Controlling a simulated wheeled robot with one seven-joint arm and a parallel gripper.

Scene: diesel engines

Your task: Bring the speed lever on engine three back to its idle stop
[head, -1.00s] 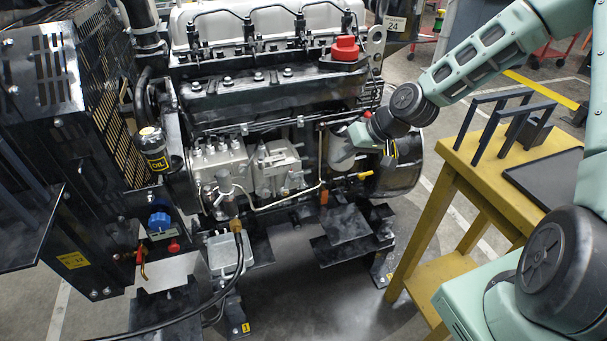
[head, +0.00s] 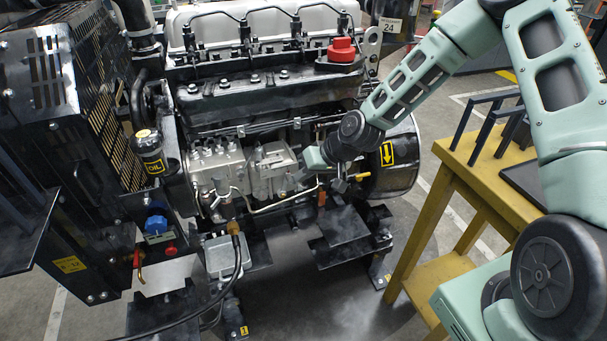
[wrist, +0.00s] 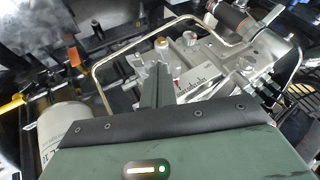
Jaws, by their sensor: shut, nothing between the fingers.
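The engine (head: 265,95) fills the left and middle of the head view. Its silver injection pump (head: 270,165) is on the near side, and the pump also shows in the wrist view (wrist: 225,62). My gripper (head: 303,175) is at the right end of the pump. In the wrist view, my gripper's dark fingers (wrist: 157,82) are shut with nothing between them, pointing at the pump. Beside them is a pale graduated plate (wrist: 190,86) with a red mark. A brass-coloured fitting (wrist: 162,43) is just beyond the fingertips. I cannot clearly make out the speed lever; the fingers may hide it.
A bent metal pipe (wrist: 100,75) runs close around the pump. A white filter (wrist: 65,130) and a yellow-orange handle (wrist: 12,107) lie left in the wrist view. A yellow bench (head: 455,165) with dark racks stands at right. A black radiator housing (head: 70,150) stands at left.

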